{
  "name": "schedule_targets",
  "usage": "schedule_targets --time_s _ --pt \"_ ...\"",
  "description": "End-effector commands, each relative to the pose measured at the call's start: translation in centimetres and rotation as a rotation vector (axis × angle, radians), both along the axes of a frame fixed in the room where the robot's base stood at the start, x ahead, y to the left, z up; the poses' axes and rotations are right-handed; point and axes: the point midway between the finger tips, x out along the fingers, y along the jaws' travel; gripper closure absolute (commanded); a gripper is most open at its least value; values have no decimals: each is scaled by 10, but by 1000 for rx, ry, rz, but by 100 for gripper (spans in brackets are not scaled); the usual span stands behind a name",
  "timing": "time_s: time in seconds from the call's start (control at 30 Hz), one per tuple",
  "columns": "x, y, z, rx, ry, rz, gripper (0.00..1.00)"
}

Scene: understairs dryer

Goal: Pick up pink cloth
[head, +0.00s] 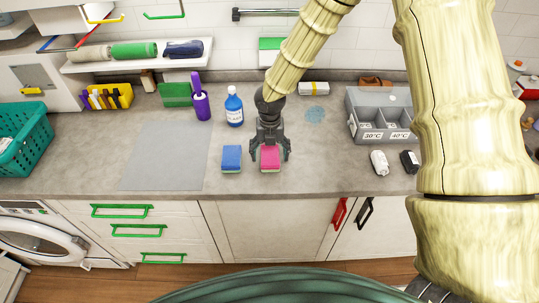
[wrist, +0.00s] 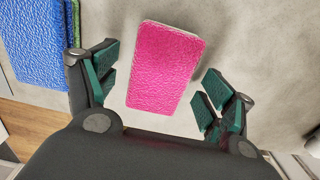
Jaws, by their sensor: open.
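The pink cloth (head: 270,158) is a thick sponge-like block lying on the grey counter in the head view. In the wrist view the pink cloth (wrist: 165,66) lies slightly tilted between my open fingers. My gripper (head: 270,155) points down over it, with one finger on each side. In the wrist view my gripper (wrist: 160,90) shows gaps between both green finger pads and the cloth. A blue sponge-like block (head: 231,158) lies just to the left; it also shows at the upper left of the wrist view (wrist: 38,48).
A blue bottle (head: 234,108) and a purple bottle (head: 201,100) stand behind on the left. A grey compartment box (head: 378,118), a white item (head: 379,162) and a black item (head: 409,161) are to the right. A flat grey mat (head: 165,155) lies left.

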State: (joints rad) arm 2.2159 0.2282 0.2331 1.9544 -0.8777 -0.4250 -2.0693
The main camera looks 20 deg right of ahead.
Motion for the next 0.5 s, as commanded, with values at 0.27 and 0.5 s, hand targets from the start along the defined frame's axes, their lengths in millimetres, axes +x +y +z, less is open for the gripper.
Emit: schedule_targets --time_s 0.27,0.5 --pt "-1 0 -14 0 1 1 18" --pt "0 0 -15 0 0 0 23"
